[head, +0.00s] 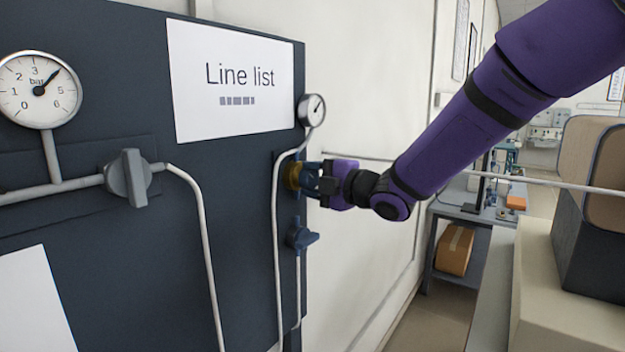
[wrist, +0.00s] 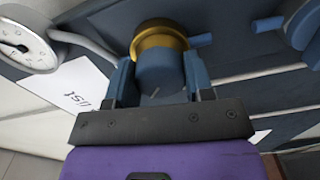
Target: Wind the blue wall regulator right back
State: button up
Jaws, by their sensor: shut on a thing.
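The blue wall regulator (wrist: 160,73) shows in the wrist view as a blue round knob with a brass collar (wrist: 158,34) behind it. In the head view its brass collar (head: 293,176) shows at the right edge of the dark panel, and the knob is mostly hidden by my gripper (head: 316,178). In the wrist view my gripper (wrist: 160,80) has one finger on each side of the knob and is shut on it. A small gauge (head: 312,110) sits above the regulator. It also shows in the wrist view (wrist: 25,45), where its reading is hard to make out.
A blue valve handle (head: 301,236) is just below the regulator. A grey pipe (head: 276,220) runs down close beside it. A larger gauge (head: 40,89) and a grey valve (head: 128,179) are on the panel's left. A bench with boxes (head: 560,250) stands at right.

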jog(key=n, duration=0.4)
jog(key=shift+n, duration=0.3)
jog(key=shift+f+n, duration=0.1)
jog(key=shift+n, duration=1.7)
jog(key=o, duration=0.9)
jog(key=shift+o, duration=0.2)
jog(key=shift+s+d, duration=0.1)
jog(key=v, duration=1)
jog(key=shift+s+d, duration=0.2)
jog(key=shift+d, duration=0.05)
